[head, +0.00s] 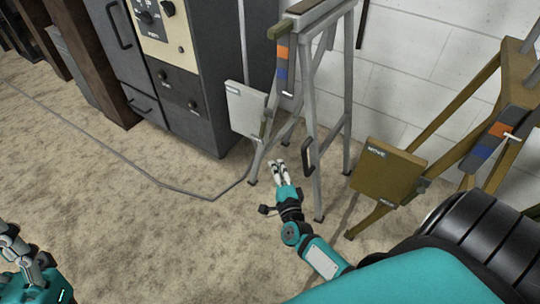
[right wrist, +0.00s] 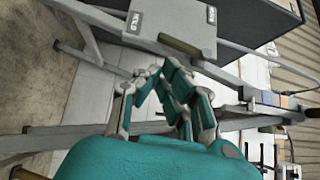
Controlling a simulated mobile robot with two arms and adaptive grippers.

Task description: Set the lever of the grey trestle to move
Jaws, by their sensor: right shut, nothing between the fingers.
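The grey trestle (head: 309,100) stands in the middle of the head view, with a light grey plate (head: 246,108) on its left side. A short olive lever (right wrist: 180,46) lies at the plate's lower edge. My right gripper (head: 278,164) is low beside the trestle legs, shut and empty; in its wrist view the fingertips (right wrist: 162,72) are just below the lever, with no clear contact. My left gripper (head: 18,242) is at the lower left, its jaws unclear.
An olive-brown trestle (head: 430,125) with a plate marked MOVE (head: 387,172) stands at the right. A dark cabinet (head: 195,70) stands behind on the left. A cable (head: 165,186) runs along the floor.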

